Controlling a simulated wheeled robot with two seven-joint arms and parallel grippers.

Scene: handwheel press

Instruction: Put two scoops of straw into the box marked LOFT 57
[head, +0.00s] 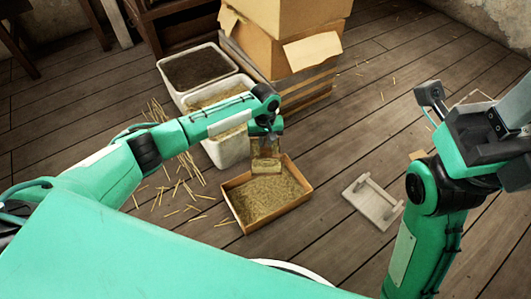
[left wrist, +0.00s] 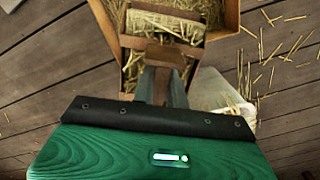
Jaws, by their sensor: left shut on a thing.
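My left gripper (head: 266,134) is shut on the wooden handle of a scoop (head: 266,165). The handle also shows in the left wrist view (left wrist: 165,57). The scoop is at the far edge of a shallow wooden box (head: 230,205) with straw spread inside. Straw shows at the scoop's head in the left wrist view; I cannot tell how much the scoop carries or whether it touches the box. No LOFT 57 mark is readable. My right gripper (head: 432,96) is raised at the right, apart from these things; its finger opening is unclear.
A white bin with straw (head: 230,151) stands just behind and left of the wooden box; a white bin with dark contents (head: 197,68) is behind it. Cardboard boxes (head: 285,58) are stacked behind. A pale board with a handle (head: 373,203) lies right. Loose straw litters the left floor.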

